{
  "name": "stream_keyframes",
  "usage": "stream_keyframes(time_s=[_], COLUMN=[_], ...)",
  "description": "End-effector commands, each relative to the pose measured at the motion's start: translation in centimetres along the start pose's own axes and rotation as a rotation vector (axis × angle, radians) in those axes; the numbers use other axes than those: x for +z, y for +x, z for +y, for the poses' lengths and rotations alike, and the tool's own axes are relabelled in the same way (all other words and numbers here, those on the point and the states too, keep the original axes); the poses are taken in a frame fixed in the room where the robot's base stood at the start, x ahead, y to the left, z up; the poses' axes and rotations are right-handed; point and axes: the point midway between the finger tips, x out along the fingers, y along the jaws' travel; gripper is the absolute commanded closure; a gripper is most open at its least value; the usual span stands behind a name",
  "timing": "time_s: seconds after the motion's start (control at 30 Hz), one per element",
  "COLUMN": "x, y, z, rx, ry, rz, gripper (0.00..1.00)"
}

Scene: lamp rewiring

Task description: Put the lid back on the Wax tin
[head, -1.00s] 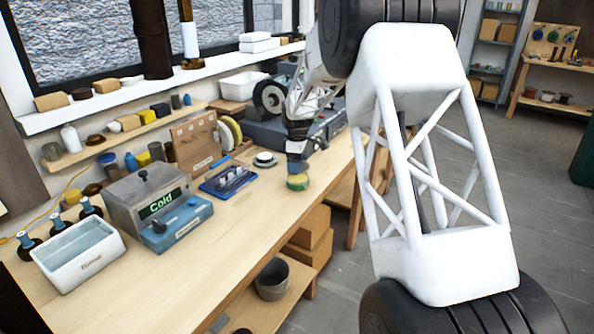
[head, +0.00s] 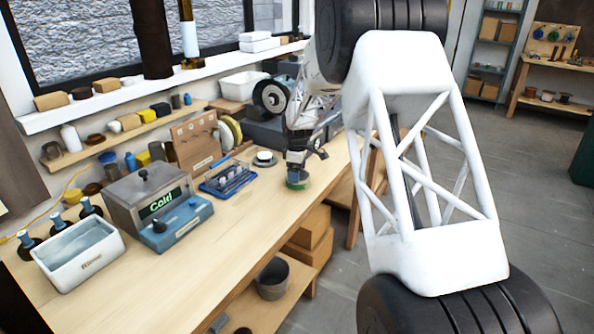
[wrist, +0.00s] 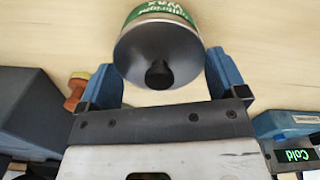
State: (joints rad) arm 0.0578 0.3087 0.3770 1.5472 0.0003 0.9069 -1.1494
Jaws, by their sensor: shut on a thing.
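The Wax tin (head: 299,184), with a green side, stands on the bench near its front edge. Its green label (wrist: 163,12) shows at the top of the wrist view. A dark grey round lid with a black knob (wrist: 158,74) covers its top in that view.
A blue rack (head: 228,180) and a small round dish (head: 264,159) stand left of the tin. The cooling unit marked Cold (head: 160,205) and the rinse tray (head: 80,254) are further left. The front bench top is clear. A grey bin (head: 272,279) sits below.

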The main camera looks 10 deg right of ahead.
Motion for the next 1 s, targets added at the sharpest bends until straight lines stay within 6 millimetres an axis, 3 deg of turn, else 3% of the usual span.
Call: stream_keyframes(time_s=[0.13, 0.17, 0.2, 0.67, 1.0], x=[0.0, 0.0, 0.0, 0.0, 0.0], y=[0.3, 0.3, 0.3, -0.5, -4.7], z=[0.0, 0.0, 0.0, 0.0, 0.0], rx=[0.000, 0.000, 0.000, 0.000, 0.002], ry=[0.000, 0.000, 0.000, 0.000, 0.000], rz=[0.000, 0.000, 0.000, 0.000, 0.001], gripper=[0.31, 0.06, 0.00, 0.00, 0.00])
